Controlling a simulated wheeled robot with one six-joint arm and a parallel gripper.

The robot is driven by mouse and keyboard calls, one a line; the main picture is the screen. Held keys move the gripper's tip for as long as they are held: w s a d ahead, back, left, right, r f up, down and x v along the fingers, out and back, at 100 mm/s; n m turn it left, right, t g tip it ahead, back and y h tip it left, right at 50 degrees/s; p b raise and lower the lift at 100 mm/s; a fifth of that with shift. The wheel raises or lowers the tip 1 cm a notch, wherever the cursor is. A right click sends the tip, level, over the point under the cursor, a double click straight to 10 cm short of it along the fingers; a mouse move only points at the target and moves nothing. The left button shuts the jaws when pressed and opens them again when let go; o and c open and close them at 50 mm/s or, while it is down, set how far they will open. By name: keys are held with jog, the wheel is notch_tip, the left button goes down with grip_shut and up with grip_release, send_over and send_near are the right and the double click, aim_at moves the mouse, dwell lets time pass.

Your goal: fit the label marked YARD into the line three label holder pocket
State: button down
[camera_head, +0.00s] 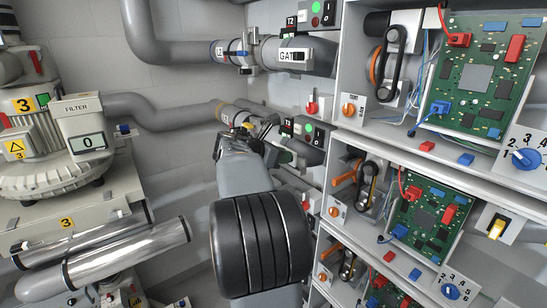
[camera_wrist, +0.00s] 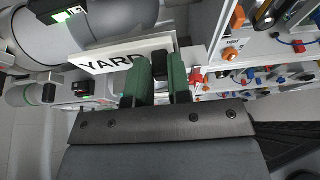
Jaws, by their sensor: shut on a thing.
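The white label marked YARD (camera_wrist: 105,60) shows in the wrist view, its right end at my gripper's green fingers. My gripper (camera_wrist: 160,62) is shut on it, by a dark tab between the fingers. The label lies in front of a thick grey pipe (camera_wrist: 118,18); I cannot tell whether it touches anything there. In the head view my gripper (camera_head: 262,126) is at the lower pipe (camera_head: 232,113) on the back wall, small and partly hidden by my arm. The label and the line three holder pocket cannot be made out there.
A label reading GAT (camera_head: 293,55) sits on the upper pipe, above my gripper. Switch boxes with green and red buttons (camera_head: 312,133) stand close on the right. Shelves with circuit boards (camera_head: 480,75) fill the right side. A blower (camera_head: 40,150) marked 3 stands at left.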

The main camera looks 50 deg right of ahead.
jog(key=shift+s+d, duration=0.3)
jog(key=shift+d, duration=0.6)
jog(key=shift+s+d+f+b, duration=0.15)
jog(key=shift+d+f+b, duration=0.25)
jog(key=shift+f, duration=0.1)
jog(key=shift+f+b, duration=0.55)
jog(key=shift+f, duration=0.25)
jog(key=shift+a+f, duration=0.1)
jog(key=shift+f, duration=0.3)
jog(key=c, duration=1)
grip_release()
jog(key=b+v, duration=0.2)
jog(key=v, duration=1.1)
jog(key=shift+a+r+b, duration=0.25)
jog(key=shift+a+b, duration=0.05)
jog(key=shift+b, duration=0.1)
jog(key=shift+w, duration=0.25)
